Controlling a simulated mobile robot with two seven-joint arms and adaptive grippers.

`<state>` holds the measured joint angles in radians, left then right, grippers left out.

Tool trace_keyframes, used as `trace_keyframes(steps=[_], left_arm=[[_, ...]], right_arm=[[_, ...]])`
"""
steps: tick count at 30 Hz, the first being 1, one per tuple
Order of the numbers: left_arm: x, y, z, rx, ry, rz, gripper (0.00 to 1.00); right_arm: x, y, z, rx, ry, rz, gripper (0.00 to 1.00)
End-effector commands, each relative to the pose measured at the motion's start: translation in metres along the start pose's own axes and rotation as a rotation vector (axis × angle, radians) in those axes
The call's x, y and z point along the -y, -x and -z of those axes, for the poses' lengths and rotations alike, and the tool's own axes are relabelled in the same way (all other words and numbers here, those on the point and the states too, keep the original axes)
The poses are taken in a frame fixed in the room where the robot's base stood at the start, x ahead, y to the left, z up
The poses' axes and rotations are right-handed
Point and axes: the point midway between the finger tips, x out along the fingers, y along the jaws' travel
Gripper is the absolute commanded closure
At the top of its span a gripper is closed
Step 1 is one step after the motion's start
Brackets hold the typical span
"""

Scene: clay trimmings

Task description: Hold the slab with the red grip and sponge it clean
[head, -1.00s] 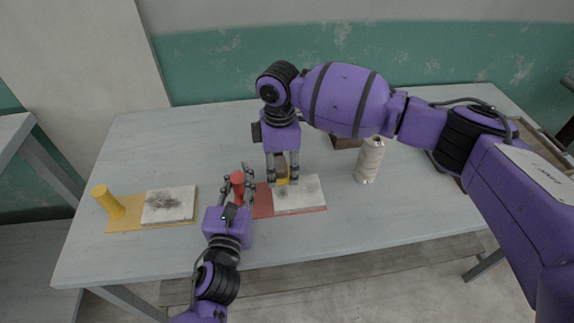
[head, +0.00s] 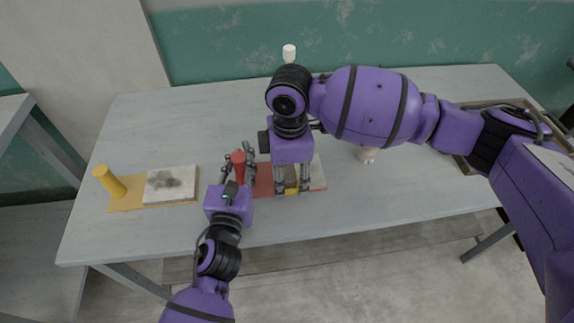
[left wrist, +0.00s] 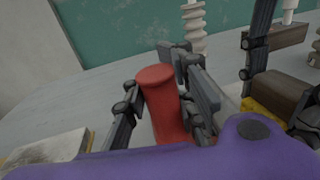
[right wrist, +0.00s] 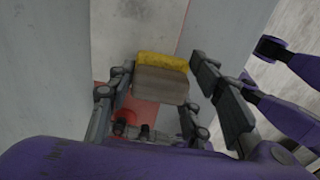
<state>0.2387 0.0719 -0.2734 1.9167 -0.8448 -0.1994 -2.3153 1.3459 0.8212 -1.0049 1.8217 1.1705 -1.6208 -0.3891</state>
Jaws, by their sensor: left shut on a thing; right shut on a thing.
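My left gripper (head: 239,170) is shut on the upright red grip (head: 238,160), which also shows in the left wrist view (left wrist: 158,90). The grip stands on the left part of a red board (head: 262,182). A pale slab (head: 319,172) lies on that board's right part, mostly hidden by my right arm. My right gripper (head: 291,188) points down over the slab, shut on a brown-backed yellow sponge. The sponge shows in the right wrist view (right wrist: 162,76), near the slab's front edge; whether it touches the slab is unclear.
A yellow board (head: 125,193) with a yellow grip (head: 109,180) and a smudged slab (head: 171,184) lies at left. A pale ribbed spool (head: 367,155) stands right of my right gripper, partly hidden. A tray (head: 470,160) lies at the far right. The front table strip is clear.

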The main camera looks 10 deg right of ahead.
Motion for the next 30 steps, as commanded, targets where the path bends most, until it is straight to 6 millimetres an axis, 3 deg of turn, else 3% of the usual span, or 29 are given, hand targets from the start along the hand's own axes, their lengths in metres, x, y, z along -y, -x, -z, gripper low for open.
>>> trace_keyframes(steps=[3,6,21,30], left_arm=[[0.0,0.0,-0.001,0.001,-0.001,0.0,1.0],[0.0,0.0,-0.001,0.001,-0.001,0.0,1.0],[0.0,0.0,0.0,0.001,-0.001,0.0,1.0],[0.0,0.0,0.0,0.001,-0.001,0.0,1.0]], right_arm=[[0.005,0.002,0.0,0.0,-0.001,0.002,0.78],[0.004,0.026,0.0,0.0,0.0,-0.001,0.78],[0.004,0.07,0.0,0.0,0.0,-0.001,0.78],[0.004,0.082,0.0,0.001,0.0,0.0,0.78]])
